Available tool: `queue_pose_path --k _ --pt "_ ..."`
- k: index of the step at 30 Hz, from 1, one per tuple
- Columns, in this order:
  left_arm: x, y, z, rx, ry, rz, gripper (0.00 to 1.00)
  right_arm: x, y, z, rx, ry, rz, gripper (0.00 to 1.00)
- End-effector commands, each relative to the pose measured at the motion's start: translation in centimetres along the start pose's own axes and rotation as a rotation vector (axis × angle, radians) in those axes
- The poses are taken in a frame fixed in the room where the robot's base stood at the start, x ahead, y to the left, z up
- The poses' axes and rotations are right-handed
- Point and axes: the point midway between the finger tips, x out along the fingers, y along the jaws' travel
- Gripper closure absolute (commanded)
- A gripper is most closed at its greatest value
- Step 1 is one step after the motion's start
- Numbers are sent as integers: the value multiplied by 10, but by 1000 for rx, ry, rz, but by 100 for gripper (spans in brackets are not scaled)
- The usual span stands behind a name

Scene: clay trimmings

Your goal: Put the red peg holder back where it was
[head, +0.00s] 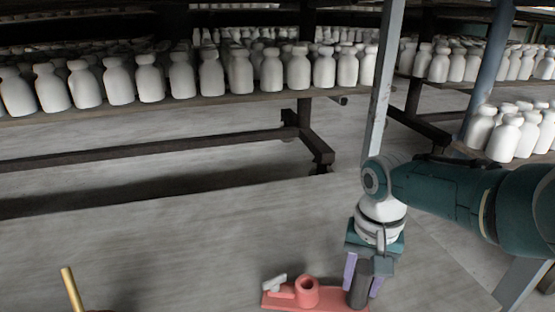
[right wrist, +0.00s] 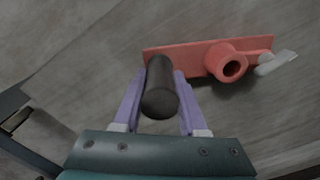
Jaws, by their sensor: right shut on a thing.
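The red peg holder (head: 293,301) is a flat red plate with a round, hollow socket, low in the head view right of centre. It also shows in the right wrist view (right wrist: 190,57). A dark cylindrical peg (head: 359,285) stands at its right end. My right gripper (head: 362,280) points down with its lilac fingers on both sides of the dark peg and is shut on it. Whether the plate rests on the grey surface or is slightly lifted, I cannot tell. A small pale grey piece (head: 274,283) lies at the plate's left end. My left gripper is out of view.
A brass-coloured rod (head: 72,289) stands at the lower left, cut off by the frame edge. The grey surface (head: 190,245) between it and the holder looks clear. Behind are racks with rows of white bottles (head: 240,72) and a metal post (head: 381,85).

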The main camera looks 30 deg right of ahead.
Motion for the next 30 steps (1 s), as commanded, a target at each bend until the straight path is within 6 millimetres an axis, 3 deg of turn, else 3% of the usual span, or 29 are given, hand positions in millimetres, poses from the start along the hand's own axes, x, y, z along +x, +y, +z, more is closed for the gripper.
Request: queue_pose_path --k 4,5,12,22,30 --pt "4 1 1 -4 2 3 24 4 0 0 1 1 -2 100" --pt "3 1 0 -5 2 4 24 4 0 0 0 0 0 57" --pt "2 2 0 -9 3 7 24 3 0 0 0 0 0 30" --pt "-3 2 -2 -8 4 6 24 -3 0 0 0 1 0 29" --pt "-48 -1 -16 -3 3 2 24 -54 0 0 0 0 0 29"
